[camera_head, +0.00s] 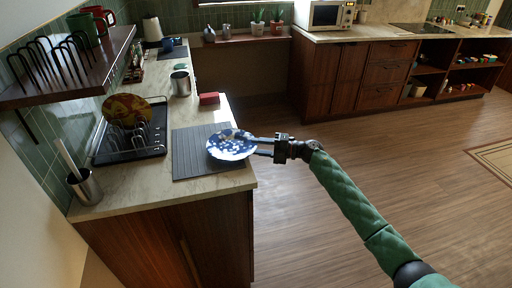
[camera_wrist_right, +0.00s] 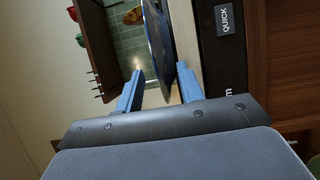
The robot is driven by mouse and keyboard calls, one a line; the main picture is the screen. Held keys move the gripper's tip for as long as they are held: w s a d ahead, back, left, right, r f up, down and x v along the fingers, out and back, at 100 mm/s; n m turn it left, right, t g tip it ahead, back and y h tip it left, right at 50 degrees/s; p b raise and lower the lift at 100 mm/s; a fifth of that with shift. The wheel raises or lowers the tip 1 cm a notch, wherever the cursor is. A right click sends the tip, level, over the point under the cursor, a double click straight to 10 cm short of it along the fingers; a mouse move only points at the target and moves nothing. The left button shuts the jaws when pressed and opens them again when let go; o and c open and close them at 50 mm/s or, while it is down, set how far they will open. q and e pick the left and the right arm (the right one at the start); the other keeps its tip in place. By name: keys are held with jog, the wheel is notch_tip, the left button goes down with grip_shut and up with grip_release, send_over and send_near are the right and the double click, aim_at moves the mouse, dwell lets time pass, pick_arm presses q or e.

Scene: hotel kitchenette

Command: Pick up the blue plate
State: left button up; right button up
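The blue plate (camera_head: 231,145), patterned in blue and white, is on or just above the grey ribbed mat (camera_head: 190,165) near the counter's right edge. I cannot tell if it touches the mat. My right gripper (camera_head: 262,146) reaches in from the right at the plate's right rim. In the right wrist view the plate (camera_wrist_right: 158,40) shows nearly edge-on. The two blue fingers (camera_wrist_right: 160,85) stand apart there, with the plate's rim between them, closer to the right finger; a gap shows on the left side. My left gripper is not in view.
A black dish rack (camera_head: 130,150) with a red-yellow plate (camera_head: 127,109) stands left of the mat. A metal canister (camera_head: 180,83) and a red block (camera_head: 209,98) stand behind it. A utensil cup (camera_head: 85,187) is at front left. A shelf (camera_head: 70,75) overhangs the left side.

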jog(key=shift+a, duration=0.1)
jog(key=c, duration=0.6)
grip_shut()
pick_arm(q)
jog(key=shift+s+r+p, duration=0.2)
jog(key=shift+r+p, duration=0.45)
jog(key=shift+p, duration=0.05)
pick_arm(e)
notch_tip(320, 180, up, 3)
jog(key=shift+f, duration=0.2)
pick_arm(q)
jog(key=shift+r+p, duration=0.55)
pick_arm(e)
jog(key=d+r, duration=0.2)
jog(key=d, duration=0.5)
jog(key=s+d+r, duration=0.1)
jog(key=d+r, duration=0.2)
jog(key=d, duration=0.4)
jog(key=shift+s, duration=0.25)
